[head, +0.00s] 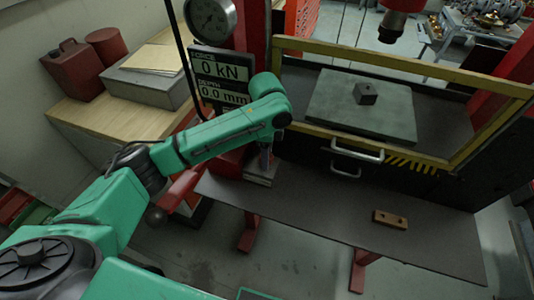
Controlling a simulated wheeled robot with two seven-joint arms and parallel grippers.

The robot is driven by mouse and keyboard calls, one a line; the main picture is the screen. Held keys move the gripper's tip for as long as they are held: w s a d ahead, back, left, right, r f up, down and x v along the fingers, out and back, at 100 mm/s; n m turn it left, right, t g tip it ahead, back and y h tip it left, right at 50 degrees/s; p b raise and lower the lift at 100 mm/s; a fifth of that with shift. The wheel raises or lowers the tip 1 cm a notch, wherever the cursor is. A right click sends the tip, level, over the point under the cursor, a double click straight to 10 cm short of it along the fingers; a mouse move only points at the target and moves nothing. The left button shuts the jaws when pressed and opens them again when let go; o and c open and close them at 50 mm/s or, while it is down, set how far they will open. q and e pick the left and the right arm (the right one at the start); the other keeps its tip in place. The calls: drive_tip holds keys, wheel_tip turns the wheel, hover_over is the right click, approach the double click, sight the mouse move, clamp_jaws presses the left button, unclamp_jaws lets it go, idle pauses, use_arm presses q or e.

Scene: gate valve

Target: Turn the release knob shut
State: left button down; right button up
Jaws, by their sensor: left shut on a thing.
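My left gripper (265,160) points down beside the red pump body (231,161) at the left end of the press. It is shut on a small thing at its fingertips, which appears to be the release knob. The knob is hidden behind the fingers and wrist, so its turn cannot be read. A grey metal block (261,177) sits just below the fingers. The display (220,76) behind the arm reads 0 kN and 0.0 mm. My right gripper is not in view.
A red lever with a dark ball end (156,216) lies under my left forearm. A yellow-framed guard (405,63) with a handle (357,152) stands to the right. A brown two-holed block (390,219) lies on the dark bench (320,206), which is otherwise mostly clear.

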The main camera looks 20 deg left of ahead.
use_arm(q)
drive_tip(key=shift+w+r, duration=0.1)
drive_tip(key=shift+r, duration=0.1)
idle(0.3)
drive_tip(key=shift+c, duration=1.4)
unclamp_jaws()
drive_tip(key=shift+f, duration=0.1)
drive_tip(key=shift+r, duration=0.35)
wheel_tip(320, 180, up, 4)
drive_tip(key=shift+r+b, duration=0.2)
drive_tip(key=shift+b, duration=0.65)
wheel_tip(320, 180, up, 10)
drive_tip(key=shift+f+p, duration=0.25)
drive_tip(key=shift+p, duration=0.1)
